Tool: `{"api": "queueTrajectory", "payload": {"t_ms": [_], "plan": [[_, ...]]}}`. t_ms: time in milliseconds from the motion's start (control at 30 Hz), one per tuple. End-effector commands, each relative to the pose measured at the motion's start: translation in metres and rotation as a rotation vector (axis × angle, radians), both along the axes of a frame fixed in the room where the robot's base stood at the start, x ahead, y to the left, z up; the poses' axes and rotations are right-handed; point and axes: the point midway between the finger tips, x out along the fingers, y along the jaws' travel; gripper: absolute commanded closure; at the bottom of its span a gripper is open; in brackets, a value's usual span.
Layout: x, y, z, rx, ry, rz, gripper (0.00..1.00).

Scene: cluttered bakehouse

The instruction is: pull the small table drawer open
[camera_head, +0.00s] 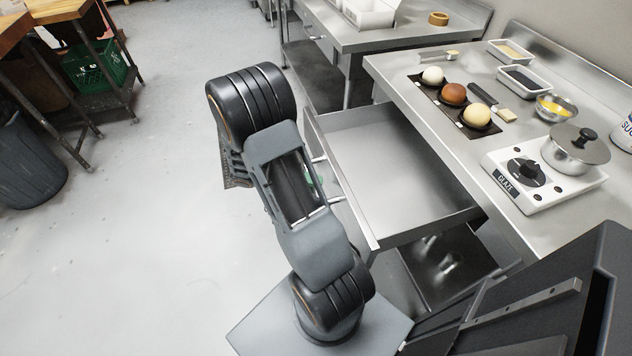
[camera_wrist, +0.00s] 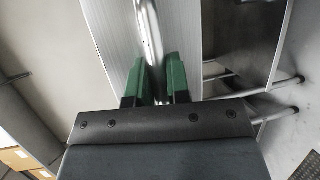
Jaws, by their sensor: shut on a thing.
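The small table drawer (camera_head: 395,175) is a steel drawer under the right-hand steel table. It stands pulled well out, and its inside is empty. In the wrist view the drawer's front face (camera_wrist: 115,35) fills the upper middle, with a round metal bar handle (camera_wrist: 149,40) on it. My gripper (camera_wrist: 158,82) has green fingers, one on each side of the handle, and is shut on it. In the head view my arm hides most of the handle and nearly all of my gripper (camera_head: 314,181); only a bit of green shows by the drawer front.
Another steel table (camera_head: 350,38) stands behind. A grey bin (camera_head: 28,165) stands far left. The floor left of my arm is clear.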

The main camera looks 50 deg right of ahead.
Motion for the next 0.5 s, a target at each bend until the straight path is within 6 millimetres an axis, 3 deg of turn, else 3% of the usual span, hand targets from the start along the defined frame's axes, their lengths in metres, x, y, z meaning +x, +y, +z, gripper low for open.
{"api": "queueTrajectory", "payload": {"t_ms": [333,367,500], "plan": [[-0.0005,0.0012,-0.0006,0.002,0.002,-0.005,1.0],[-0.0004,0.0013,-0.0006,0.002,0.002,-0.005,0.82],[0.0,0.0012,-0.0005,0.001,0.001,-0.004,0.69]]}}
